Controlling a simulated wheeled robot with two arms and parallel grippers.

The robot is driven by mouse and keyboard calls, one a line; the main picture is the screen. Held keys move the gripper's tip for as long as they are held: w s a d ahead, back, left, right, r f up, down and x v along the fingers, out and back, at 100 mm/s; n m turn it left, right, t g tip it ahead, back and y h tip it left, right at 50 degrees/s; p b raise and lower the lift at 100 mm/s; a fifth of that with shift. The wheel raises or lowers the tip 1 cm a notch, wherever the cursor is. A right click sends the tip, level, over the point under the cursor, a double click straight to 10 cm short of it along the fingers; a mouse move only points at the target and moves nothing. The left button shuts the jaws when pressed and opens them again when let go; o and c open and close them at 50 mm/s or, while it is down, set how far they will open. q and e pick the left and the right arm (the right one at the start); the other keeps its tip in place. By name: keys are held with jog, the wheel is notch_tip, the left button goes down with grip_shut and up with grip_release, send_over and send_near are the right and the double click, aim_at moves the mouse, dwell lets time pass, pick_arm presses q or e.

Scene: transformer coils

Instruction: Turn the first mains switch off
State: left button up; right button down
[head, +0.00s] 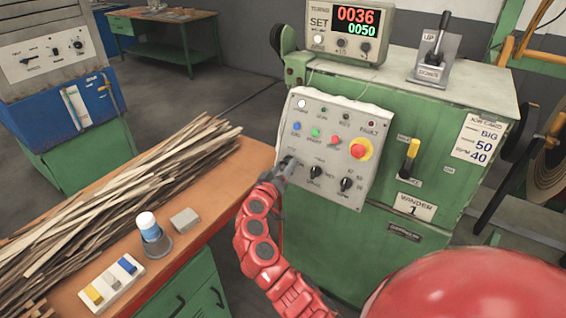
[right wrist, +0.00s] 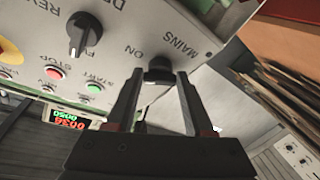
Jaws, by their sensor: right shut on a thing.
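The mains switch is a dark rotary knob (right wrist: 158,70) on the pale control panel (head: 365,113) of the green winder marked 1. In the right wrist view it sits beside the printed words MAINS and ON. My right gripper (right wrist: 157,78) is shut on this knob, one finger on either side of it. In the head view my right gripper (head: 285,168) is at the panel's lower left and covers most of the knob. The knob's exact pointing is hard to read. My left gripper is not in view.
Two more dark knobs (head: 316,172) (head: 346,184) sit right of my gripper, below a red emergency button (head: 358,149). A yellow-handled lever (head: 410,158) is further right. An orange-topped bench (head: 190,232) with wooden strips (head: 110,190) stands at the left.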

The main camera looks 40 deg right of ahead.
jog(key=n+y+p, duration=0.1)
jog(key=n+p, duration=0.3)
jog(key=r+n+y+p, duration=0.1)
jog(key=n+p, duration=0.2)
jog(key=p, duration=0.1)
jog(key=n+y+p, duration=0.2)
jog(key=n+p, duration=0.2)
jog(key=p, duration=0.1)
jog(key=shift+s+d+r+n, duration=0.15)
jog(key=shift+s+d+n, duration=0.05)
jog(key=shift+n, duration=0.1)
jog(key=shift+n+y+p, duration=0.4)
jog(key=shift+n+p, duration=0.4)
jog(key=shift+p, duration=0.2)
jog(key=shift+f, duration=0.2)
jog(key=shift+c, duration=1.4)
grip_release()
